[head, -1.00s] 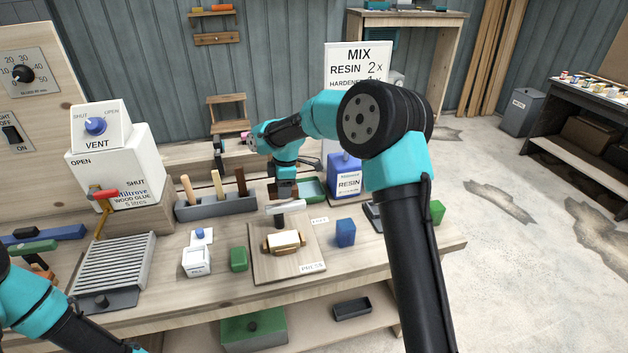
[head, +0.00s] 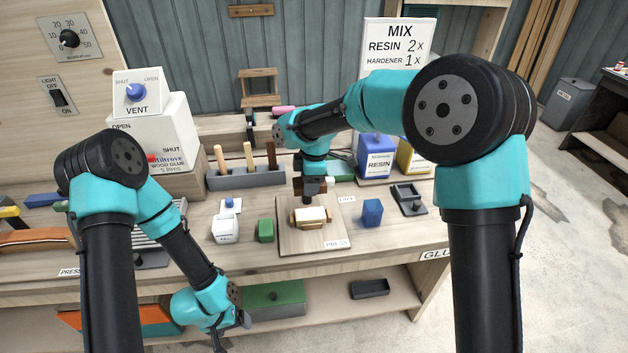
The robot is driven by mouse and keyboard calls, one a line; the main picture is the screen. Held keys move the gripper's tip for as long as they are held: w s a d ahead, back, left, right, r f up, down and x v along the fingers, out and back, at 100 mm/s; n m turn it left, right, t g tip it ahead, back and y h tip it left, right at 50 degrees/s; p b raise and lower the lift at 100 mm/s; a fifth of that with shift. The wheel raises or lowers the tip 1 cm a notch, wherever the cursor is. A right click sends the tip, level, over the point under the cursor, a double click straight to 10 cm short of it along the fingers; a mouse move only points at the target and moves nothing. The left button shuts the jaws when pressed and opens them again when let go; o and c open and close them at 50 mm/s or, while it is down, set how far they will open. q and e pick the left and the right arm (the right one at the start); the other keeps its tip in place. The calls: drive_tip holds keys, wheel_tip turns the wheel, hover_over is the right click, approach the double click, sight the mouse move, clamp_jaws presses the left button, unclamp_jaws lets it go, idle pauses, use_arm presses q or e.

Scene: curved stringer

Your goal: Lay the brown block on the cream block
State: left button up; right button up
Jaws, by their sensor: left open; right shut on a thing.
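The cream block (head: 310,214) lies on a wooden press board on the bench, with tan-brown pieces at its ends. My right gripper (head: 311,178) hangs directly above or slightly behind it in the head view. It is shut on the dark brown block (head: 317,187), apart from the cream block as far as I can tell. A dark upright piece between them partly blurs the gap. My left gripper (head: 231,332) is open and empty, low in front of the bench edge by the lower shelf; its fingers are small and partly hidden.
A green block (head: 265,231) and a white jar (head: 225,229) stand left of the press board (head: 290,245). A blue block (head: 372,212) and a dark tray (head: 408,199) stand right. A tool rack (head: 246,178) and the resin container (head: 376,157) are behind.

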sight(309, 214)
drive_tip(key=shift+f, duration=0.1)
drive_tip(key=shift+f, duration=4.55)
drive_tip(key=shift+f, duration=0.35)
drive_tip(key=o, duration=1)
drive_tip(key=shift+o, duration=0.5)
drive_tip(key=shift+o, duration=1.2)
